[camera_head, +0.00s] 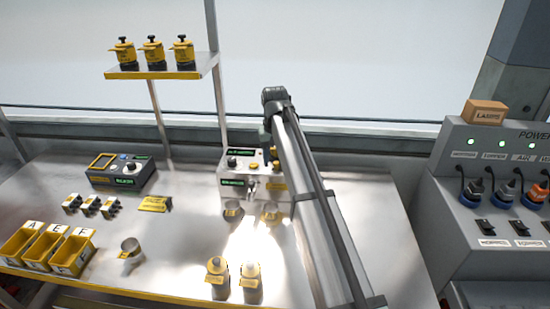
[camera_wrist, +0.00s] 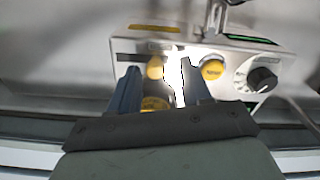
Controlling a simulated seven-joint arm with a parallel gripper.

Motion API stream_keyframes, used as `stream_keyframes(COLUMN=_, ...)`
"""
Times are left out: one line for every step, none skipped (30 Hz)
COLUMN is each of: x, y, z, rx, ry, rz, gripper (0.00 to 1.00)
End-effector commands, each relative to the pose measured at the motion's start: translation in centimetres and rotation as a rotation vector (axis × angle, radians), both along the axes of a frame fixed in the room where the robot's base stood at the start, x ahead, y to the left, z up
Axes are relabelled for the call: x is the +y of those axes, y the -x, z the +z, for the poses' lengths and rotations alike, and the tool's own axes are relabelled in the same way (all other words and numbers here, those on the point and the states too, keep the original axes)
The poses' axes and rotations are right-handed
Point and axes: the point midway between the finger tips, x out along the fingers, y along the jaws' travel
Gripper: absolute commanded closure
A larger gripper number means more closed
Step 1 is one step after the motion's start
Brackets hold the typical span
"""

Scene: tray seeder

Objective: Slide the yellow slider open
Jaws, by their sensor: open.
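The grey control box (camera_head: 228,193) stands on the bench, partly hidden behind my arm; the wrist view shows its face upside down (camera_wrist: 245,52). A yellow-and-dark cylindrical part (camera_wrist: 155,104) shows between the fingers, low in the wrist view. A yellow round part (camera_wrist: 155,68) lies above it, and a yellow button (camera_wrist: 212,70) is right of the fingers. I cannot tell which of these is the yellow slider. My gripper (camera_wrist: 160,76) is open, with its fingers in front of the box; contact is unclear. The head view hides the fingers.
A black knob (camera_wrist: 262,79) is on the box, right of the fingers. A shelf (camera_head: 155,75) with jars is at upper left.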

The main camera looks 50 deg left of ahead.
Motion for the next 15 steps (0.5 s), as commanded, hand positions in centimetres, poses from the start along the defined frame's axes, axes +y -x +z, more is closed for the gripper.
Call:
stream_keyframes(x=0.0, y=0.0, z=0.0, rx=0.0, ry=0.0, rz=0.0, gripper=0.52)
stream_keyframes(x=0.0, y=0.0, z=0.0, rx=-0.001, ry=0.0, rz=0.0, gripper=0.52)
stream_keyframes(x=0.0, y=0.0, z=0.1, rx=-0.001, ry=0.0, rz=0.0, gripper=0.52)
stream_keyframes(x=0.0, y=0.0, z=0.2, rx=-0.001, ry=0.0, rz=0.0, gripper=0.52)
stream_keyframes(x=0.0, y=-0.1, z=0.3, rx=-0.001, ry=0.0, rz=0.0, gripper=0.52)
stream_keyframes(x=0.0, y=-0.1, z=0.6, rx=-0.001, ry=0.001, rz=-0.001, gripper=0.52)
stream_keyframes(x=0.0, y=-0.1, z=0.8, rx=-0.001, ry=0.001, rz=-0.001, gripper=0.52)
stream_keyframes(x=0.0, y=-0.1, z=1.1, rx=-0.001, ry=0.001, rz=-0.001, gripper=0.52)
stream_keyframes(x=0.0, y=-0.1, z=1.6, rx=-0.001, ry=0.001, rz=-0.001, gripper=0.52)
stream_keyframes(x=0.0, y=-0.1, z=2.0, rx=-0.001, ry=0.001, rz=-0.001, gripper=0.52)
stream_keyframes(x=0.0, y=-0.1, z=2.5, rx=-0.001, ry=0.0, rz=-0.001, gripper=0.52)
stream_keyframes(x=0.1, y=-0.1, z=3.3, rx=-0.002, ry=-0.001, rz=-0.001, gripper=0.52)
stream_keyframes(x=0.1, y=-0.1, z=3.9, rx=-0.002, ry=-0.001, rz=-0.001, gripper=0.52)
stream_keyframes(x=0.1, y=-0.1, z=4.5, rx=-0.001, ry=0.0, rz=-0.001, gripper=0.52)
stream_keyframes(x=0.1, y=-0.1, z=5.3, rx=-0.001, ry=0.0, rz=0.0, gripper=0.52)
